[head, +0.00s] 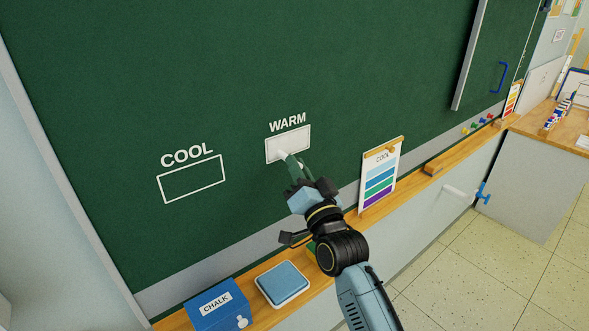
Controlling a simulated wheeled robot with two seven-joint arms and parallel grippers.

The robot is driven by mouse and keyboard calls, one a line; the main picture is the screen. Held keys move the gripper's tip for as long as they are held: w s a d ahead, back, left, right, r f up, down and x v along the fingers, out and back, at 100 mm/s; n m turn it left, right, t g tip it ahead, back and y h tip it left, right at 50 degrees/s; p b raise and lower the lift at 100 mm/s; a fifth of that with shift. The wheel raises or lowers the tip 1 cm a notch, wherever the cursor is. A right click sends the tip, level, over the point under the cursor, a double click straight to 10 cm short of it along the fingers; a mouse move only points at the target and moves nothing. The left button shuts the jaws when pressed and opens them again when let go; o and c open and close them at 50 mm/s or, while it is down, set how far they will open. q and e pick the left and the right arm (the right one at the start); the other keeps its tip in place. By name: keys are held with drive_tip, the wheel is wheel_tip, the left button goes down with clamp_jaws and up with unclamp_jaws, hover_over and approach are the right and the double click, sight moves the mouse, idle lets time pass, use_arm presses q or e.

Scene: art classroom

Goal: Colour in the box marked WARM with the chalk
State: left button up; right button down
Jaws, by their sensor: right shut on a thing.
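The WARM box (291,139) is a rectangle on the green chalkboard (200,70), under the white word WARM. Its inside looks pale grey-white across most of the visible area. My right gripper (296,172) is in front of the board, at the box's lower edge. It is shut on a white chalk (283,156), whose tip is at the lower middle of the box and seems to touch the board. The gripper and chalk hide a little of the lower edge. The COOL box (191,180), to the left, is an outline with plain green inside. My left gripper is out of view.
On the wooden ledge (232,298) are a blue CHALK box (216,303), a blue-topped pad (283,284), a COOL colour card (379,175) and a wooden block (441,163). Small coloured magnets (477,126) are at right. The board around both boxes is clear.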

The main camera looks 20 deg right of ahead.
drive_tip(key=shift+a, duration=0.15)
drive_tip(key=shift+s+a+p, duration=0.3)
drive_tip(key=shift+a+p, duration=0.1)
drive_tip(key=shift+a, duration=0.25)
drive_tip(key=shift+a, duration=0.1)
drive_tip(key=shift+s+a+r, duration=0.1)
drive_tip(key=shift+s+a, duration=0.1)
drive_tip(key=shift+a, duration=0.45)
